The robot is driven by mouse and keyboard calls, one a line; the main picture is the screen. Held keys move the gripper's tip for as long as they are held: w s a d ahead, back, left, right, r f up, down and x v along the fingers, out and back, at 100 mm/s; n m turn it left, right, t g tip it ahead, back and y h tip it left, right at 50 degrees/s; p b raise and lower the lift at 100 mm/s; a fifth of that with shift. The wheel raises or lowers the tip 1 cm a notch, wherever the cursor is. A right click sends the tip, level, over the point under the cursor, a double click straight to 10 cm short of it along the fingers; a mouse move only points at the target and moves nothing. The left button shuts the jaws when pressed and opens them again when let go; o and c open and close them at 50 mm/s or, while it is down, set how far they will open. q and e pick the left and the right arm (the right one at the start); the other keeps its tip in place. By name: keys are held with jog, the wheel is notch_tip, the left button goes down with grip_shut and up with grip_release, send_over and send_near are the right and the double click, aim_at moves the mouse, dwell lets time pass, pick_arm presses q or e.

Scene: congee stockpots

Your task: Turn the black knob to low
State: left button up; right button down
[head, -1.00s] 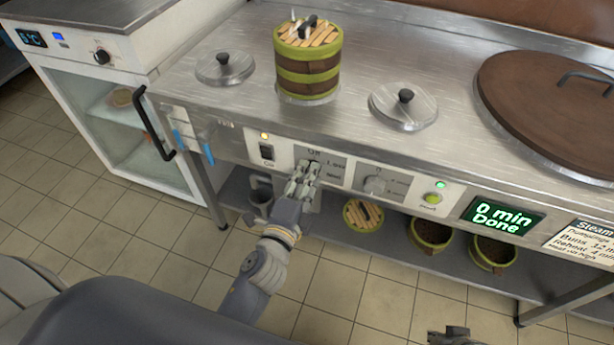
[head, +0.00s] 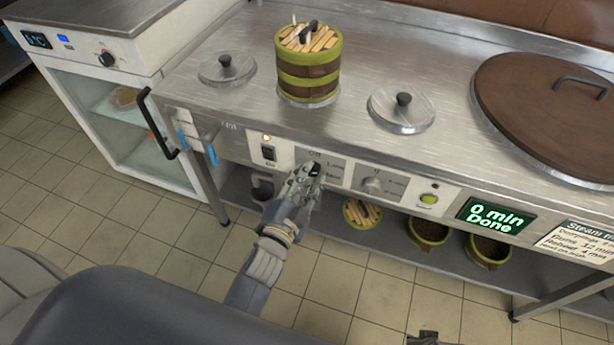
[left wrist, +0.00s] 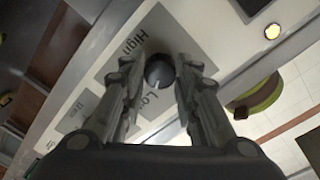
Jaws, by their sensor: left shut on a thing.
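The black knob (head: 315,169) sits on the stove's front panel, in a grey label plate with "Off" above it. In the left wrist view the round knob (left wrist: 160,71) lies between my two fingers, with "High" and "Low" printed beside it. A pale mark shows on its rim, but I cannot read its setting for sure. My left gripper (head: 308,175) is closed on the knob and partly hides it in the head view; its fingers also show in the left wrist view (left wrist: 161,84). My right gripper (head: 430,338) barely shows at the bottom edge.
A second, grey knob (head: 373,185) and a green button (head: 429,199) are to the right. A switch (head: 268,153) under an amber light is to the left. A steamer basket (head: 308,75) stands on the counter. Baskets sit on the shelf below.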

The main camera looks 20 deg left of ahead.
dwell(0.4)
pick_arm(q)
jog(key=o, duration=1.1)
jog(key=s, duration=1.2)
jog(key=shift+a+r, duration=0.3)
jog(key=shift+a, duration=0.1)
